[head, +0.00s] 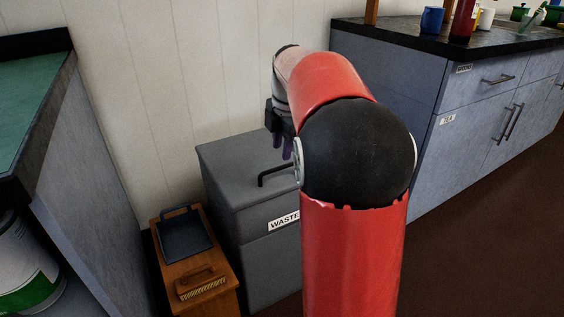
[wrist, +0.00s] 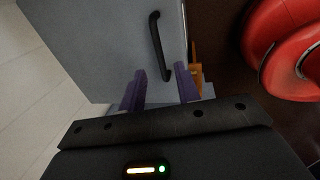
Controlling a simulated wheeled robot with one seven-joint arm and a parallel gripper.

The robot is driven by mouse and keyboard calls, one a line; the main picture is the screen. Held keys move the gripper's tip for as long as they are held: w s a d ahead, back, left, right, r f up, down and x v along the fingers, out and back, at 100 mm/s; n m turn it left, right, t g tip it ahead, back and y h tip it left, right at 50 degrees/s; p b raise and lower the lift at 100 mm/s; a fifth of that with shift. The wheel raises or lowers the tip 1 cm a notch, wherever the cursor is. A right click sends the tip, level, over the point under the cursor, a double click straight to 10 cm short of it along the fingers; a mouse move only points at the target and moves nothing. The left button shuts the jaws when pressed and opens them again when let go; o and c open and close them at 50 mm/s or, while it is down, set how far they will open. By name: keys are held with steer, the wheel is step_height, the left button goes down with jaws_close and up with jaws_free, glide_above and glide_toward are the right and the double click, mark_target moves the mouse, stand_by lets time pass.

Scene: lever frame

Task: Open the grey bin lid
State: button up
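The grey bin (head: 235,180) stands against the wall with a "WASTE" label on its front. Its lid (head: 232,152) is down, with a black bar handle (head: 272,174) near the front edge, partly hidden by my red arm. My gripper (head: 283,148) is above the lid, its purple fingers pointing down. In the wrist view my gripper (wrist: 160,72) is open, with the fingers apart and nothing held. The black handle (wrist: 157,45) lies ahead there, its near end showing between the fingertips. I cannot tell the exact gap in depth.
A wooden box (head: 185,262) with a blue dustpan (head: 184,236) and a brush (head: 200,280) stands left of the bin. A green-topped counter (head: 30,100) is further left. A grey-blue cabinet (head: 400,130) stands on the right. The brown floor (head: 480,250) at front right is clear.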

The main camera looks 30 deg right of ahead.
steer(key=f, duration=0.2)
steer(key=w+f, duration=0.1)
steer(key=f, duration=0.2)
steer(key=shift+f+b, duration=0.35)
jaws_close()
